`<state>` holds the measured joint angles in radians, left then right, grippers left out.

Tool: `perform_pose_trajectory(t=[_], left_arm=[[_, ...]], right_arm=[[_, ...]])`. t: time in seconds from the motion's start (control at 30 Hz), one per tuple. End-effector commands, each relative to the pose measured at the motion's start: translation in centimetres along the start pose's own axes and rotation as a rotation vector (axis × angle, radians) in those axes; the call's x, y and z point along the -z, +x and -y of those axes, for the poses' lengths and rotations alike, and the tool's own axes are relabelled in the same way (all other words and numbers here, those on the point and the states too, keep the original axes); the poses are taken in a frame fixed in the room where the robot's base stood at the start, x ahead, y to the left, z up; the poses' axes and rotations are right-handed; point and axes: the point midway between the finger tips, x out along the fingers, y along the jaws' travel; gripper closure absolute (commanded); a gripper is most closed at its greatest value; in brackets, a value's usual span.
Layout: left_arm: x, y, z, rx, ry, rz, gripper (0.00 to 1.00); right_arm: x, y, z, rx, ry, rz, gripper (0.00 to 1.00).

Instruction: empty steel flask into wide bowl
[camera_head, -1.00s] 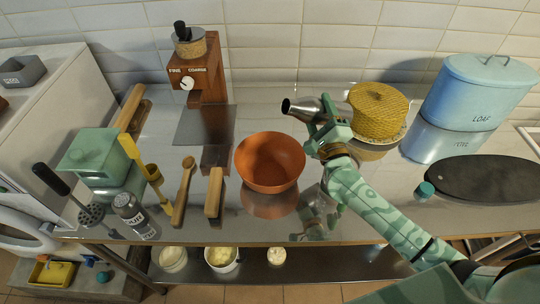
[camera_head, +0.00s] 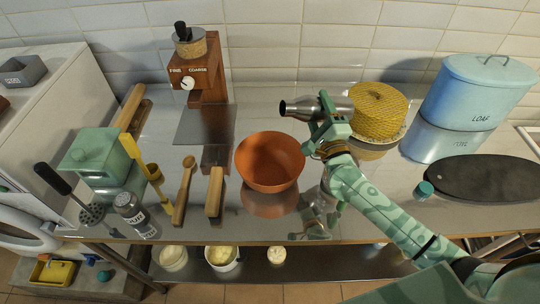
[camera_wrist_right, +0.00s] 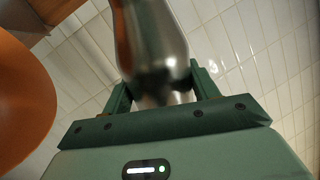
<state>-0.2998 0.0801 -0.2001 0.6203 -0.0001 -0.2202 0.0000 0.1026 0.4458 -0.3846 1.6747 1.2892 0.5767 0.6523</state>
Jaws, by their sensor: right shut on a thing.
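The steel flask (camera_head: 307,109) is held in my right gripper (camera_head: 328,112), just above and to the right of the bowl in the head view. The flask lies nearly level, its dark open mouth pointing left. The wide orange bowl (camera_head: 270,162) stands on the steel counter; its inside looks empty. In the right wrist view the flask (camera_wrist_right: 150,40) sits between the fingers (camera_wrist_right: 157,90), and part of the bowl (camera_wrist_right: 22,100) shows at the left edge. No liquid or contents show leaving the flask. My left gripper is out of view.
A yellow woven dome (camera_head: 379,108) on a plate stands close behind my right gripper. A blue loaf bin (camera_head: 470,95) and a dark oval board (camera_head: 482,179) are to the right. A grinder (camera_head: 203,75), wooden tools (camera_head: 215,192) and a green box (camera_head: 95,155) are to the left.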

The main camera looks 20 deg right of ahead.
Motion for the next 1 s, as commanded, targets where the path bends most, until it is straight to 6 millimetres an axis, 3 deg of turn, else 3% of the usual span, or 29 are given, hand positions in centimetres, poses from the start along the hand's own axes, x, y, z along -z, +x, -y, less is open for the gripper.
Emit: perform_pose_trajectory(t=[1.0], left_arm=[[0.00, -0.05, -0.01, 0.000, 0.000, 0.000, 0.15]], right_arm=[[-1.03, -0.03, -0.20, 0.001, -0.132, 0.035, 0.72]])
